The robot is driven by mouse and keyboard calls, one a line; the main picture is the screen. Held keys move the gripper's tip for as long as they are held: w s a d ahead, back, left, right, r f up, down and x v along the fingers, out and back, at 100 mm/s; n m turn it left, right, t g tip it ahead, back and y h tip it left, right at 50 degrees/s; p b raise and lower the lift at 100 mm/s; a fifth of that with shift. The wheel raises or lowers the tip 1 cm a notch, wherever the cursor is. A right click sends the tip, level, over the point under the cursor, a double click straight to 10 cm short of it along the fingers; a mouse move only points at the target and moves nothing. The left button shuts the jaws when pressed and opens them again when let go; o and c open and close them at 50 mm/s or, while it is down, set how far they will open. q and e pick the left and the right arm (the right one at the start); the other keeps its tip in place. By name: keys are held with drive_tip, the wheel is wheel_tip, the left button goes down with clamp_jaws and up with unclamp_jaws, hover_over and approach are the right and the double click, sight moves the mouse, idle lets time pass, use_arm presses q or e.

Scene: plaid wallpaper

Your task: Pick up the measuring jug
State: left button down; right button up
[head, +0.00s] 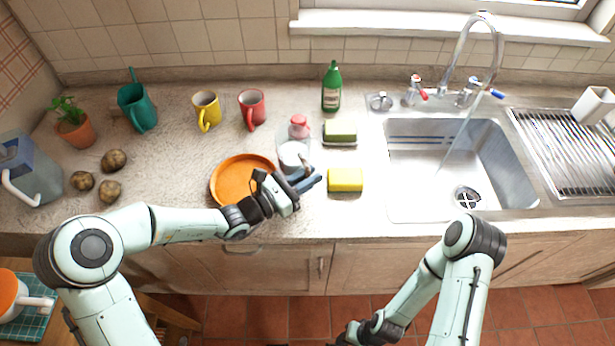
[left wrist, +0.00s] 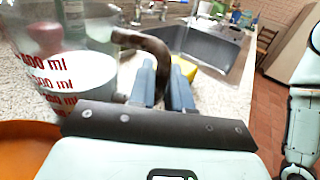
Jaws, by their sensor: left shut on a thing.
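The measuring jug (head: 291,155) is clear, with white contents and red ml marks, and stands upright on the counter beside the orange plate. In the left wrist view the jug (left wrist: 62,68) fills the left side, and its dark handle curves over toward my fingers. My left gripper (head: 308,181) is at the handle side of the jug, its blue fingers shut on the handle. In the left wrist view the fingers (left wrist: 163,88) stand close together at the handle. The right arm reaches the bottom edge of the head view, and its fingertips are out of frame.
An orange plate (head: 241,177) lies left of the jug. A yellow sponge (head: 345,180), a green-topped sponge (head: 340,131) and a green bottle (head: 331,88) are to its right and behind. A red mug (head: 252,108) and yellow mug (head: 206,110) stand behind. The sink (head: 410,190) is farther right.

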use_arm(q)
wheel_tip(320, 180, up, 19)
drive_tip(key=p, duration=0.2)
use_arm(e)
drive_tip(key=shift+w+r, duration=0.4)
drive_tip(key=shift+r, duration=0.3)
drive_tip(key=shift+w+r, duration=0.4)
drive_tip(key=shift+r, duration=0.25)
